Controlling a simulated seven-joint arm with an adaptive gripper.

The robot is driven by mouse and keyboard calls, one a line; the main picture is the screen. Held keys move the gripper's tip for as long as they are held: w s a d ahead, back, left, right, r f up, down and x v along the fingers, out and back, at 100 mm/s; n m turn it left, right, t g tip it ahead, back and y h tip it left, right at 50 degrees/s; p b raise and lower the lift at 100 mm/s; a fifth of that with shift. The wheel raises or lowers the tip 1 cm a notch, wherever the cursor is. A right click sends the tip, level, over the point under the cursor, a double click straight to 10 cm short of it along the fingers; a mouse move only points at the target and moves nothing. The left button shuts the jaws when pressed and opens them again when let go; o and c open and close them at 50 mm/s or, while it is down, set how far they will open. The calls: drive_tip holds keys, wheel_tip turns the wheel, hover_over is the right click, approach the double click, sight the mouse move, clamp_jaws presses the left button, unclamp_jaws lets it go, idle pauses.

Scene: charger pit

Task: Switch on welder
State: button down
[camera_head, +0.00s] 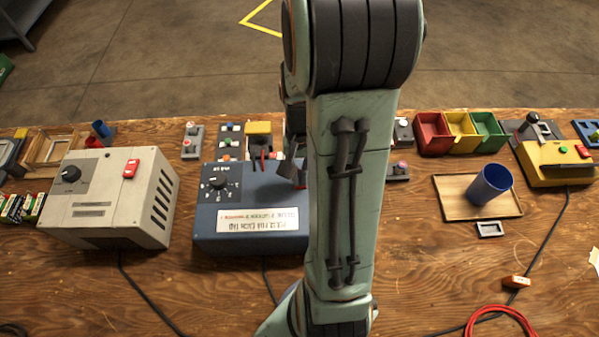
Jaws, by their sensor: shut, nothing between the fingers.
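A blue box (240,190) with a black dial (217,184) and an upside-down white label stands on the bench, left of my arm. A beige box (110,195) with a black knob, side vents and a red rocker switch (131,168) stands further left. No readable marking tells which box is the welder. A red part (301,179) shows at the blue box's right top, largely hidden by my arm. My gripper (289,163) is partly behind my arm, shut and empty, close to this red part. I cannot tell whether they touch.
A yellow block (258,133) with leads stands behind the blue box. Batteries (22,207) lie at the far left. At the right are coloured bins (461,131), a wooden tray (450,200) with a blue cup, and a yellow device (557,165). The front right bench has cables.

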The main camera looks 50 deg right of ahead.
drive_tip(key=shift+w+d+r, duration=0.1)
drive_tip(key=shift+w+d, duration=0.45)
wheel_tip(320, 180, up, 14)
drive_tip(key=w+d, duration=0.1)
drive_tip(key=shift+w+d, duration=0.15)
drive_tip(key=shift+s+a, duration=0.5)
drive_tip(key=shift+s, duration=0.1)
